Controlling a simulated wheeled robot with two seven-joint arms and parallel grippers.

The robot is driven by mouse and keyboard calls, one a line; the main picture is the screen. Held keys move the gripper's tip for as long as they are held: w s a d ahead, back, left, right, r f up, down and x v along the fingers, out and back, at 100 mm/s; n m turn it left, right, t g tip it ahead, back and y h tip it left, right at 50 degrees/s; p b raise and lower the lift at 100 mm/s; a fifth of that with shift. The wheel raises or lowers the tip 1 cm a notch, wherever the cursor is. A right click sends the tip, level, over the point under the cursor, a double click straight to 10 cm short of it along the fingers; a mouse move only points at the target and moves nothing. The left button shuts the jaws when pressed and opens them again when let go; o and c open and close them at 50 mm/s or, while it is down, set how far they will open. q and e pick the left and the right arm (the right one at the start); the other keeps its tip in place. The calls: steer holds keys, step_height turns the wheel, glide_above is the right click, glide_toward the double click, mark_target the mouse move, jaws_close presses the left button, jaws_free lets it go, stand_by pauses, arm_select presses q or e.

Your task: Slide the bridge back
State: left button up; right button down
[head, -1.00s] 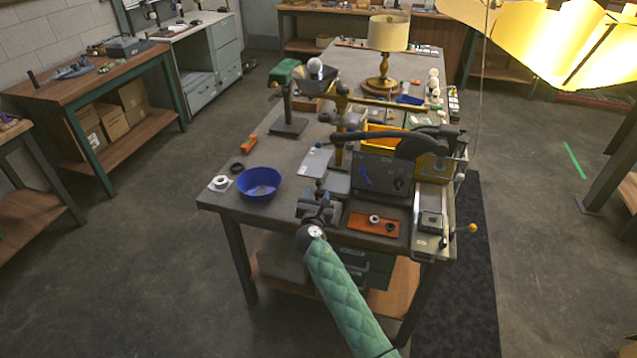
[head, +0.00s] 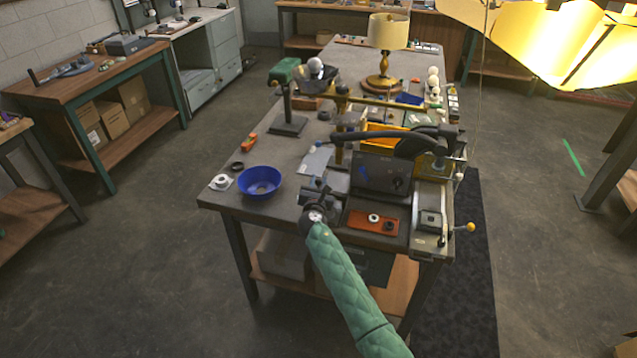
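No part is plainly marked as the bridge. A black arched bar (head: 390,137) spans from near the brass post (head: 340,125) to the right over a dark upright panel (head: 378,174). A brass horizontal bar (head: 388,104) runs behind it, and I cannot tell which of the two is the bridge. My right gripper (head: 318,190), on a green padded arm, is over the bench's front edge, left of the orange-brown tray (head: 373,223) and in front of the panel. It looks apart from both bars. Its fingers are small and dark, so their opening is unclear. My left gripper is out of view.
A blue bowl (head: 260,182) and a white ring-shaped part (head: 221,182) sit at the bench's front left. A lamp (head: 385,50) and a green-topped stand (head: 288,98) stand farther back. A yellow-knobbed lever (head: 470,227) juts out at the right edge.

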steer(key=shift+w+d, duration=0.1)
steer(key=shift+w, duration=0.25)
steer(key=w, duration=0.1)
steer(key=w+d+b, duration=0.1)
steer(key=w, duration=0.1)
steer(key=shift+w+d, duration=0.1)
steer(key=shift+w, duration=0.2)
steer(key=shift+r, duration=0.15)
steer(key=c, duration=1.5)
jaws_free()
steer(key=shift+o, duration=1.1)
steer(key=shift+w, duration=0.1)
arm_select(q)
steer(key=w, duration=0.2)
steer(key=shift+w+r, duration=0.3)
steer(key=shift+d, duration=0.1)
